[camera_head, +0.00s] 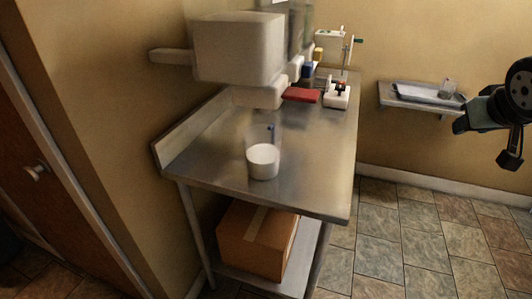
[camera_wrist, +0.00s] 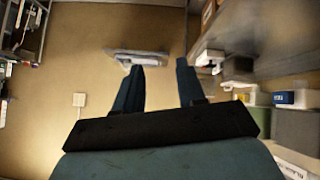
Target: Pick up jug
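The jug (camera_head: 263,160) stands upright near the front of the metal table in the head view. It looks clear, with white contents or a white lower part and a small blue mark near its top. My gripper (camera_wrist: 160,66) is open in the wrist view, with its two dark fingers apart and nothing between them. In the head view my arm is at the far right edge, well to the right of the table and far from the jug. I cannot make out the jug in the wrist view.
A red item (camera_head: 301,95) and a small white device (camera_head: 337,96) stand farther back. A wall shelf (camera_head: 425,104) holds a tray. A cardboard box (camera_head: 255,240) sits below.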

